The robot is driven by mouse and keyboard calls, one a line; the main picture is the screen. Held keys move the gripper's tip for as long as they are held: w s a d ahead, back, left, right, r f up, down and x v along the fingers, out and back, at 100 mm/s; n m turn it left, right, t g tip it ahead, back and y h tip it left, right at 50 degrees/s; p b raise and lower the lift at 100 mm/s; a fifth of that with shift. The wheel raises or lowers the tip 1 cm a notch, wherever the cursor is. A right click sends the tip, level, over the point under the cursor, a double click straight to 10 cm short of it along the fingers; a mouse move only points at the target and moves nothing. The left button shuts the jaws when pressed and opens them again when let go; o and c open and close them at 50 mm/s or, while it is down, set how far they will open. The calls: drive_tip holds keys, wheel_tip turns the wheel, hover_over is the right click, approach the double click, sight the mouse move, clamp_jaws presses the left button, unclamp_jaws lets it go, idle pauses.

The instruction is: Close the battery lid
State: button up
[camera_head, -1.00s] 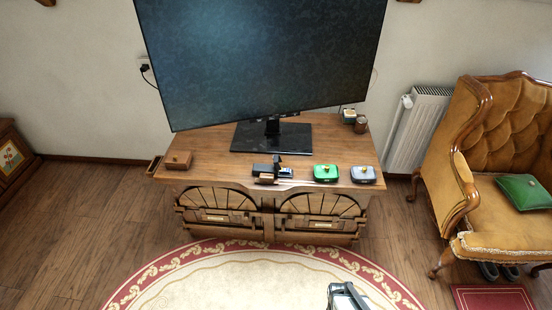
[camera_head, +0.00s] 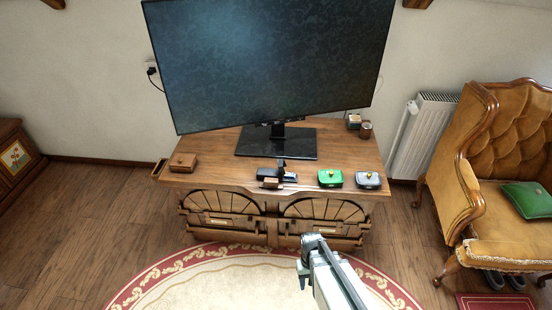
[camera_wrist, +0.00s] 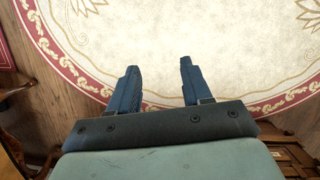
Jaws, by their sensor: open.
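A small dark device (camera_head: 270,175) sits near the front edge of the wooden cabinet top, with a thin black part (camera_head: 282,164) standing up from it; this may be the battery lid, but it is too small to be sure. A small brown block (camera_head: 271,183) shows at its front. My gripper (camera_wrist: 159,66) is open and empty in the wrist view, its two blue fingers apart above the rug. In the head view my arm is in front of the cabinet, well apart from the device. The device is not identifiable in the wrist view.
On the cabinet top (camera_head: 215,165), a green box (camera_head: 330,178) and a grey box (camera_head: 368,180) stand right of the device, and a brown box (camera_head: 183,162) at left. A large monitor (camera_head: 270,65) leans over it.

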drive_tip(key=w+a+r+n+t, duration=0.1)
drive_tip(key=w+a+r, duration=0.4)
drive_tip(key=w, duration=0.3)
drive_tip(key=w+a+r+t, duration=0.2)
drive_tip(key=w+a+r, duration=0.3)
drive_tip(key=w, duration=0.3)
drive_tip(key=w+a+r+n+t, duration=0.1)
drive_tip(key=w+a+r, duration=0.35)
drive_tip(key=w, duration=0.35)
drive_tip(key=w+a+r+n+h, duration=0.1)
drive_tip(key=w+a+r+n, duration=0.3)
drive_tip(key=w+r, duration=0.6)
drive_tip(key=w+a+r+n+h, duration=0.15)
drive_tip(key=w+a+r, duration=0.35)
drive_tip(key=w+r, duration=0.5)
drive_tip(key=d+f+n, duration=0.2)
drive_tip(key=f, duration=0.2)
drive_tip(key=s+d+f+n+h, duration=0.1)
drive_tip(key=d+f+n, duration=0.2)
drive_tip(key=f, duration=0.1)
drive_tip(key=s+d+f+n+g, duration=0.1)
drive_tip(key=d+f+n, duration=0.1)
drive_tip(key=f, duration=0.2)
drive_tip(key=shift+d+f+n, duration=0.15)
drive_tip(key=shift+f+n, duration=0.15)
drive_tip(key=shift+n, duration=0.05)
